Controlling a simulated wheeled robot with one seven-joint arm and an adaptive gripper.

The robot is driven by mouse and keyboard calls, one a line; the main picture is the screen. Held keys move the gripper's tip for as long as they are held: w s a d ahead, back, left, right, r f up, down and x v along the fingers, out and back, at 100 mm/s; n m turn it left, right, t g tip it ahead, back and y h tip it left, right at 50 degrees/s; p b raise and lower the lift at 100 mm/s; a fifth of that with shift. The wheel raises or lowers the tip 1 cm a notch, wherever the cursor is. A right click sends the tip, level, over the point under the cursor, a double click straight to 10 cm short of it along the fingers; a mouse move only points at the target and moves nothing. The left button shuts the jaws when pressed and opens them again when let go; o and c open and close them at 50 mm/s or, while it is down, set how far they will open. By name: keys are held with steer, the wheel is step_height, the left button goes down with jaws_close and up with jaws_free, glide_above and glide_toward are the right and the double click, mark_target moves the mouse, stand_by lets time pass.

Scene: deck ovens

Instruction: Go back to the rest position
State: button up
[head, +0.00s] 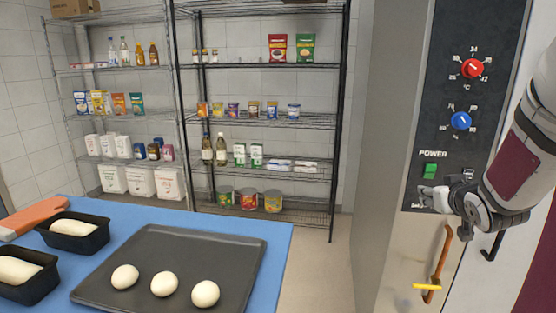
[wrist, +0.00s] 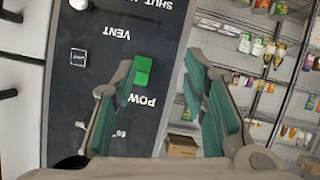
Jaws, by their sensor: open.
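My gripper (head: 437,192) is at the right of the head view, in front of the lower part of the oven's dark control panel (head: 447,105). It is just below the green power switch (head: 430,171). In the wrist view my gripper (wrist: 160,78) is open, with nothing between its green-padded fingers. The green power switch (wrist: 143,68) shows beside the tip of the left finger there; I cannot tell whether they touch. The panel also carries a red knob (head: 472,68) and a blue knob (head: 460,120).
An orange handle with a yellow end (head: 434,270) hangs below the panel. A blue table (head: 277,246) at left holds a dark tray (head: 225,246) with three dough balls, two loaf tins (head: 90,241) and an orange mitt (head: 35,215). Wire shelves (head: 335,120) stand behind; floor between is clear.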

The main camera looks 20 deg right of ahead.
steer(key=s+a+r+g+y+p, duration=0.15)
steer(key=a+r, duration=0.35)
steer(key=a, duration=0.8)
steer(key=s+a+r+n+g+y+p, duration=0.1)
steer(key=s+a+n+g+y+p, duration=0.1)
steer(key=s+a, duration=0.7)
steer(key=s+a+r+n+g+y+p, duration=0.2)
steer(key=s+a, duration=0.8)
steer(key=a, duration=0.6)
steer(key=shift+s+a+g+y+p, duration=0.3)
steer(key=shift+g+y+p, duration=0.35)
steer(key=shift+y, duration=0.4)
